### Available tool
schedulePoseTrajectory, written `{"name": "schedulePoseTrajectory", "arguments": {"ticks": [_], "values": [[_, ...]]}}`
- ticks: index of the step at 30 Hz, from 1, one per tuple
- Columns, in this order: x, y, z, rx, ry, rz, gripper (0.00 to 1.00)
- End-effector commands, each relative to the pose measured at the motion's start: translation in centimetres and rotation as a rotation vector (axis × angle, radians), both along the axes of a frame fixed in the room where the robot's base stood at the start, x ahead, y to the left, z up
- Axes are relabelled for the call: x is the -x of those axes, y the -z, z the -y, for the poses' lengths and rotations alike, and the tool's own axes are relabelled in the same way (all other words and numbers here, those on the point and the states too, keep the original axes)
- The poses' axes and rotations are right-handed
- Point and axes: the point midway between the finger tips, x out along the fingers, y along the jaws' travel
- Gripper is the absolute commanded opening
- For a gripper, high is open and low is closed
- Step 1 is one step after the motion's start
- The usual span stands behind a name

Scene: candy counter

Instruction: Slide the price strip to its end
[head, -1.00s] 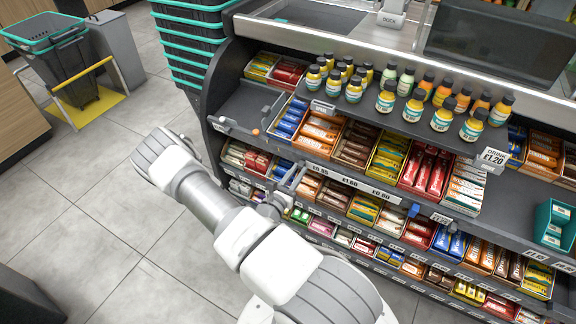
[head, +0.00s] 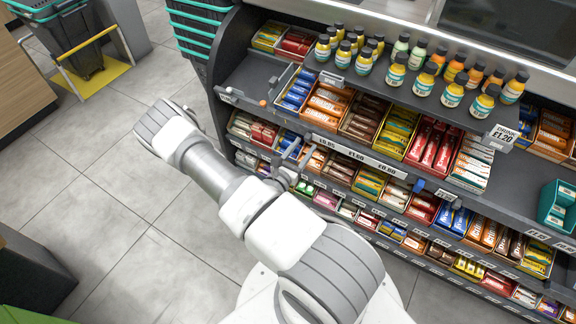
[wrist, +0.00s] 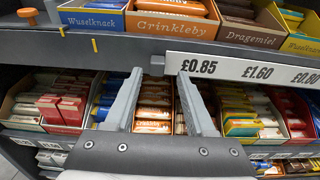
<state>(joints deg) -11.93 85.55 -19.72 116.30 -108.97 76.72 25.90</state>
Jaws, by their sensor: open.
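In the head view my gripper (head: 296,160) is small and partly hidden by my arm.
A blue piece (head: 419,186) sits on the shelf edge beyond the strip's right end. An orange knob (wrist: 27,14) and yellow marks (wrist: 95,45) lie left of the strip. Candy boxes (wrist: 153,108) fill the shelf below. Bottles (head: 395,72) stand above. Open floor (head: 120,210) lies left.

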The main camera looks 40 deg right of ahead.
Motion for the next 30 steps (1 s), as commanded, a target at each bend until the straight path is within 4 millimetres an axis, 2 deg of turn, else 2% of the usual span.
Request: {"name": "schedulePoseTrajectory", "arguments": {"ticks": [12, 18, 24, 30], "values": [[3.7, -0.2, -9.1, -0.001, -0.004, -0.002, 0.55], [5.3, -0.1, -12.8, 0.000, -0.002, -0.002, 0.55], [6.1, -0.1, -14.6, 0.001, 0.001, -0.002, 0.55], [6.3, 0.0, -14.9, 0.001, 0.002, -0.002, 0.55]]}}
